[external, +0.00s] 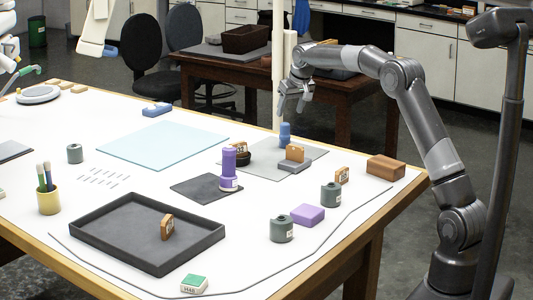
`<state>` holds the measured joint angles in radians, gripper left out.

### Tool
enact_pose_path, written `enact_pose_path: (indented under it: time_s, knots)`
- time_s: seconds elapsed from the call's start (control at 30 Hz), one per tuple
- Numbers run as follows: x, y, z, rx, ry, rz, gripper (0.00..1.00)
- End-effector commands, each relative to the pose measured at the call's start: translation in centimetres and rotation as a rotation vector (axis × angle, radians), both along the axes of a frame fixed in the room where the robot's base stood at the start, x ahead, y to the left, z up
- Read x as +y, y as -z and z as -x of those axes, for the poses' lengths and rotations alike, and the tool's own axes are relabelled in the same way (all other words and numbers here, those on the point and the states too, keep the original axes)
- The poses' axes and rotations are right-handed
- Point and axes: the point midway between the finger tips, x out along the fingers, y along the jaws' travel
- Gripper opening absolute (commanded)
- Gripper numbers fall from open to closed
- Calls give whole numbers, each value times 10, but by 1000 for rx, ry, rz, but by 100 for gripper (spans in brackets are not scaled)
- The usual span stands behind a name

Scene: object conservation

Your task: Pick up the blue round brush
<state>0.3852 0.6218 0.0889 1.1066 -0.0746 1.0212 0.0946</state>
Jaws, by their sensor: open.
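The blue round brush is most likely the small upright blue cylinder (285,133) on the far part of the grey mat (262,170), right of centre in the external view. It has a wider lower part and a narrower top. My gripper (291,112) is open and empty, pointing down just above it. The fingertips look close over its top; I cannot tell whether they are around it or short of it.
Near it are a grey block with an orange-brown piece (295,153), a purple cylinder (229,170) and a dark round holder (241,156). The light blue mat (160,143) is clear.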

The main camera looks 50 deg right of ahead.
Motion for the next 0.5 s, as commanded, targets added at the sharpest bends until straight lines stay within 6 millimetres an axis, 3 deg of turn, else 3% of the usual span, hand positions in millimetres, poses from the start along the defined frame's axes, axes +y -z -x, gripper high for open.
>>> enact_pose_path:
  time_s: [0.27, 0.5]
  knots:
    - [-12, 21, -12, 2, 12, -4, 60]
    - [-17, 55, -25, 2, 11, -3, 60]
